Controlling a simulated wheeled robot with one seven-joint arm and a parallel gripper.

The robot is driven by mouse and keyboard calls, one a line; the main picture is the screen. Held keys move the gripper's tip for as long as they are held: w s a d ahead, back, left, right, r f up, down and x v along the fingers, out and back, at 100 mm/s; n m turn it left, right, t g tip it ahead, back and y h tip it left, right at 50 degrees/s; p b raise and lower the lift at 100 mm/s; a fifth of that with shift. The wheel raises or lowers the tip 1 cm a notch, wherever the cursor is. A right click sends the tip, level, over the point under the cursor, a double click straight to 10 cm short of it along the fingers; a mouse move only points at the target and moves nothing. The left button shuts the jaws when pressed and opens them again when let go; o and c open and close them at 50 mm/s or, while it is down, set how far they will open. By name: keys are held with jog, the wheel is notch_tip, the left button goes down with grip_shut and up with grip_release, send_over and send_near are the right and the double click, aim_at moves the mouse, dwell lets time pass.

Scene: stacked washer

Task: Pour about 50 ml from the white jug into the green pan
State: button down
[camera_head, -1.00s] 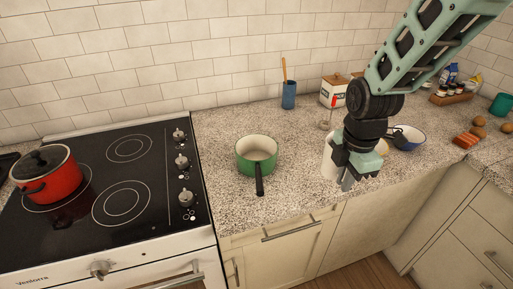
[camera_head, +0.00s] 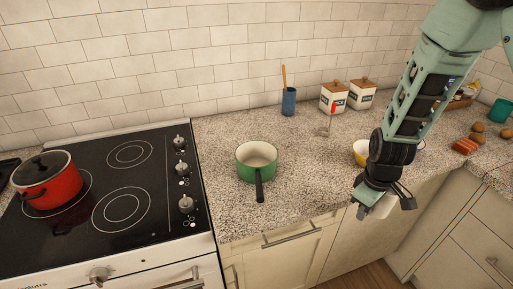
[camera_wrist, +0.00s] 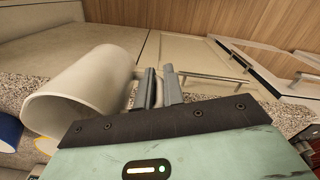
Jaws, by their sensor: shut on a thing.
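The green pan (camera_head: 257,160) stands upright on the speckled counter, right of the stove, its black handle pointing to the front edge. Its pale inside shows no clear contents. My gripper (camera_head: 382,196) is well to the right of the pan, near the counter's front edge. It is shut on the handle of the white jug (camera_head: 384,207), which is mostly hidden behind the gripper in the head view. In the wrist view the jug (camera_wrist: 88,92) is left of the fingers (camera_wrist: 160,88), its open mouth facing the lower left. Its contents and exact tilt cannot be told.
A red pot (camera_head: 48,181) stands on the black cooktop (camera_head: 120,185). A blue cup with a wooden utensil (camera_head: 289,100) and two canisters (camera_head: 334,97) stand near the wall. A yellow bowl (camera_head: 361,152) is beside my arm. The counter between pan and gripper is clear.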

aim_at(375, 216)
jog(key=d+f+m, duration=0.1)
jog(key=f+m, duration=0.1)
jog(key=d+f+m, duration=0.1)
jog(key=d+m, duration=0.1)
jog(key=m, duration=0.1)
jog(key=d+f+m, duration=0.1)
jog(key=f+m, duration=0.1)
jog(key=shift+w+d+f+m, duration=0.2)
jog(key=shift+f+m, duration=0.1)
jog(key=shift+f, duration=0.1)
dwell(0.3)
